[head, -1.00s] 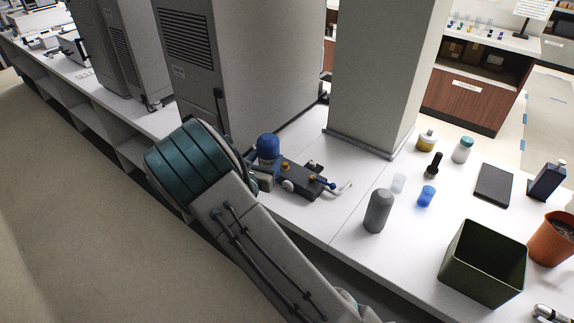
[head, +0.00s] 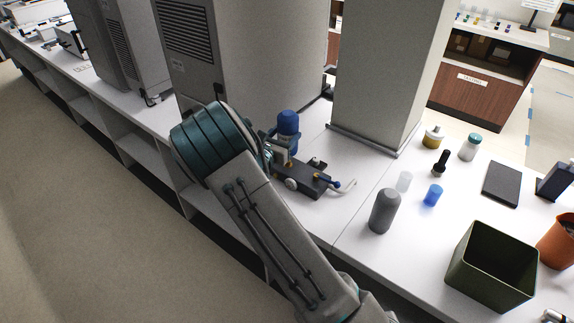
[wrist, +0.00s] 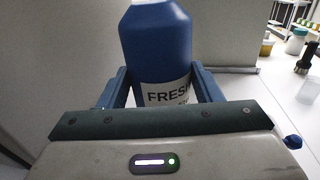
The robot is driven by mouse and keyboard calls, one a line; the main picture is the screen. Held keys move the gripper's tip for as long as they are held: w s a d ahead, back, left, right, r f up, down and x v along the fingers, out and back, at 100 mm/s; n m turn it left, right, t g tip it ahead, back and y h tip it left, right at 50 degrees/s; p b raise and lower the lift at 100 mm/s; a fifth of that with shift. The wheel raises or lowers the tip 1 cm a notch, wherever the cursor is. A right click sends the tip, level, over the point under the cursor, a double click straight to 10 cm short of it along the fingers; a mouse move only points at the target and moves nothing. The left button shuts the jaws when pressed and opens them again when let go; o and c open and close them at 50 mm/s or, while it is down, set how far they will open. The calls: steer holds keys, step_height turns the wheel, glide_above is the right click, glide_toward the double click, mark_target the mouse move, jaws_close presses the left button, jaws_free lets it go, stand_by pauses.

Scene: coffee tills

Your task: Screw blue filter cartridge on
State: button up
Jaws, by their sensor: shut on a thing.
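The blue filter cartridge (head: 289,124) is upright in my gripper (head: 280,143). In the wrist view the blue cartridge (wrist: 156,45) fills the upper middle, with a white label reading "FRESH". The two blue-grey fingers of my gripper (wrist: 163,88) press on its sides. A dark manifold block (head: 310,181) with brass-coloured fittings, a round gauge-like disc and a blue-handled lever lies on the counter just below and right of the cartridge. The cartridge's lower end is hidden by my gripper, so I cannot tell whether it touches the block.
A grey cylinder (head: 384,212), a clear cup (head: 404,181) and a blue cup (head: 433,195) stand to the right. A dark green bin (head: 492,265) stands at the front right. A pillar (head: 385,80) and a tall grey machine (head: 250,70) rise close behind.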

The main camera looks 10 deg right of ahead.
steer(key=shift+f, duration=0.1)
stand_by(0.3)
steer(key=shift+f+b, duration=0.25)
steer(key=shift+b, duration=0.2)
steer(key=shift+f+b, duration=1)
steer(key=shift+f, duration=0.25)
steer(key=shift+f+b, duration=0.15)
steer(key=shift+b, duration=0.2)
steer(key=shift+f+b, duration=0.75)
steer(key=shift+f, duration=0.25)
steer(key=o, duration=1.1)
steer(key=shift+c, duration=0.3)
steer(key=shift+s, duration=0.1)
